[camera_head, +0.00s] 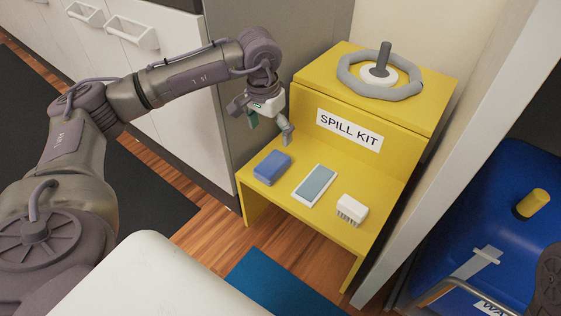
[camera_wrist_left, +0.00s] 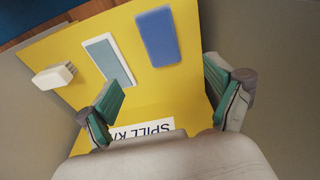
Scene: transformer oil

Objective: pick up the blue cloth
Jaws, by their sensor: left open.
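The blue cloth (camera_head: 272,167) is a small folded block lying flat at the left end of the yellow spill kit shelf (camera_head: 330,228). In the left wrist view the cloth (camera_wrist_left: 157,37) lies beyond the fingers, toward the top and right of centre. My left gripper (camera_head: 269,127) is above and behind the cloth, near the SPILL KIT panel. It is open, and its spread fingers also show in the left wrist view (camera_wrist_left: 162,86) with nothing between them. The cloth is apart from the fingers. My right gripper does not show.
A white-framed pad (camera_head: 315,185) and a white brush (camera_head: 352,209) lie right of the cloth. A grey ring (camera_head: 379,77) sits on the kit's top. Grey cabinet side (camera_head: 225,90) stands close left; a blue bin (camera_head: 490,215) stands right, past a pale post.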

